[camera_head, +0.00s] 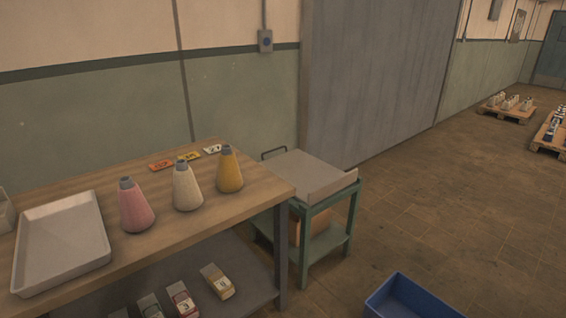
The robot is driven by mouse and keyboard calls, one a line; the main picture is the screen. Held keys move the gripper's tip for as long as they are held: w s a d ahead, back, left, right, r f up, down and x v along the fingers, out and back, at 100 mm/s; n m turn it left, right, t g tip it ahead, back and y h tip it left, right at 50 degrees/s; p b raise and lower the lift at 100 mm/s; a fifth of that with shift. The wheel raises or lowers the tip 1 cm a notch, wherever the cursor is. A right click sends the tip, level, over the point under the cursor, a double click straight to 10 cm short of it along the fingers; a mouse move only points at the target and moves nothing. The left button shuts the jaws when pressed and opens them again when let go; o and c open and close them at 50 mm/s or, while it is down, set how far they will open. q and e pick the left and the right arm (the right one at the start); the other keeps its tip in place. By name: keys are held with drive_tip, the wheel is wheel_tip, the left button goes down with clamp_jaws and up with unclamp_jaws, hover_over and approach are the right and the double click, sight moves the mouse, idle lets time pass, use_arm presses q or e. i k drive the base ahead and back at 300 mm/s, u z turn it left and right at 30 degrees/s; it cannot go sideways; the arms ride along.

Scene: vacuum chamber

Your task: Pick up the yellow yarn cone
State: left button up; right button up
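The yellow yarn cone (230,171) stands upright on the wooden table (206,225), near its right end. It has a grey tip. A cream yarn cone (187,188) stands just to its left, and a pink yarn cone (135,207) stands further left. The cones are apart from each other. Neither of my grippers shows in the head view.
A metal tray (62,243) lies on the table's left part. Small orange, yellow and white cards (188,157) lie behind the cones. A green cart (327,228) stands right of the table. A blue bin (412,300) is on the floor. Boxes (218,281) sit on the lower shelf.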

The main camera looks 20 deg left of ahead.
sight(229, 179)
drive_tip(key=z, duration=0.05)
drive_tip(key=i, duration=1.2)
drive_tip(key=u, duration=0.15)
